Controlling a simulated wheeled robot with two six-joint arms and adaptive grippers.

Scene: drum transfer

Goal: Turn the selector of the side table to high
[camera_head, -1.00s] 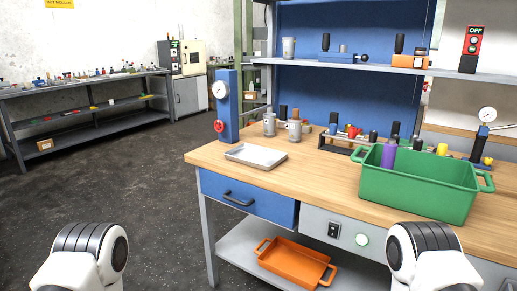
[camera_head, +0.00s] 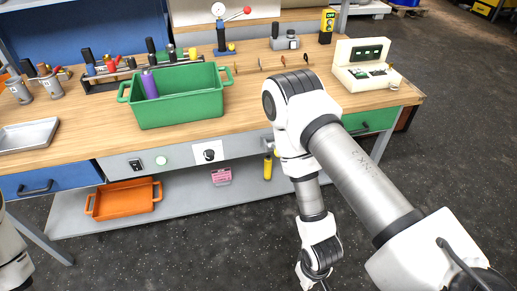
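A white plate with a dark rotary knob (camera_head: 208,152) is set in the grey front panel of the wooden-topped workbench in the head view. Its markings are too small to read, and I cannot tell whether this bench is the side table. My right arm stands in front of the bench at the right. Its forearm hangs down, with the wrist near the bottom edge and the gripper out of the picture. Only a piece of my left arm shows at the lower left edge. Its gripper is out of view.
A green crate (camera_head: 180,112) with a purple cylinder (camera_head: 149,84) stands on the bench. An orange tray (camera_head: 124,200) is on the lower shelf. A cream control box (camera_head: 362,65) stands at the right end.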

